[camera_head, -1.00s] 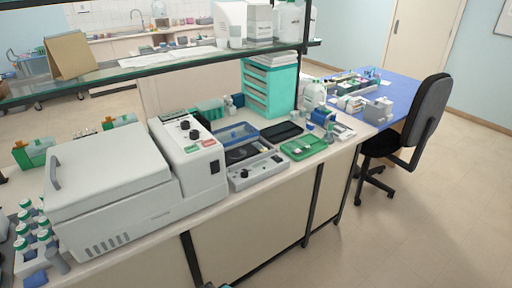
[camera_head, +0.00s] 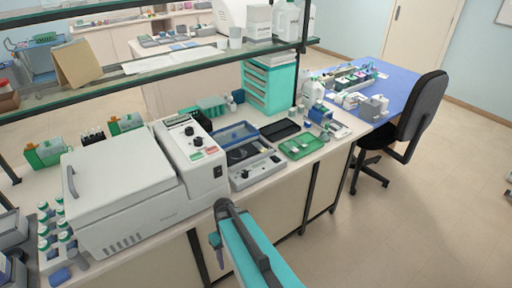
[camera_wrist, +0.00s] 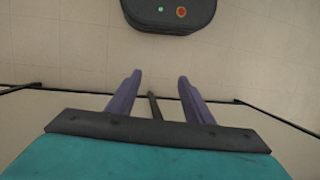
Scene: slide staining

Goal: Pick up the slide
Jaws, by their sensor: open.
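I cannot make out a slide for certain in either view. A green tray (camera_head: 302,145) on the bench holds small pale items, too small to identify. My gripper (camera_wrist: 160,78) shows in the wrist view with its two purple fingers apart and nothing between them. It is over the floor in front of the bench, away from the tray. In the head view my arm rises at the bottom centre, in front of the cabinets.
A large white machine (camera_head: 120,185) fills the bench's left part. A grey device (camera_head: 255,170), a dark flat tray (camera_head: 281,130) and teal drawers (camera_head: 268,88) stand nearby. A glass shelf (camera_head: 150,70) runs above. A black chair (camera_head: 425,105) is at right. Floor is clear.

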